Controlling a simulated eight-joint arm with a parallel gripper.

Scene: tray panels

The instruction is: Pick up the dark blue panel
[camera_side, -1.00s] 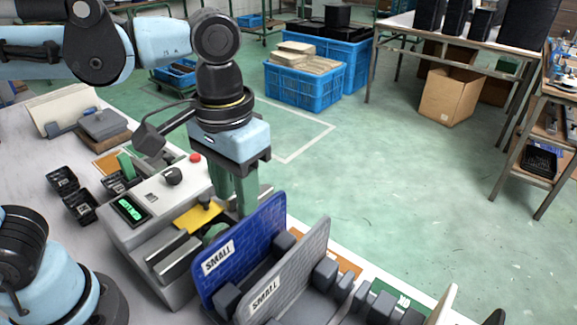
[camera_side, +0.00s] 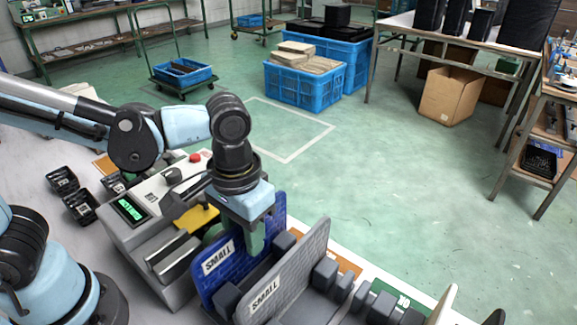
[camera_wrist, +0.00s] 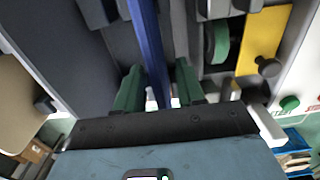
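The dark blue panel (camera_side: 208,283) carries a "SMALL" label and stands upright, slightly tilted, in the side view. A grey panel (camera_side: 305,262), also labelled "SMALL", stands parallel on its right. My gripper (camera_side: 249,238) points down over the blue panel's upper edge; one green finger shows on the side facing the grey panel, and the other is mostly hidden. In the wrist view, the blue panel (camera_wrist: 150,45) runs between the two green fingers of my gripper (camera_wrist: 158,85). Gaps show on both sides, so it is open around the panel.
A machine with a green display (camera_side: 131,209), a red button and a yellow plate (camera_side: 197,217) stands close left of the panels. Dark grey blocks (camera_side: 325,275) hold the panels' lower parts. Small black trays (camera_side: 80,206) lie further left.

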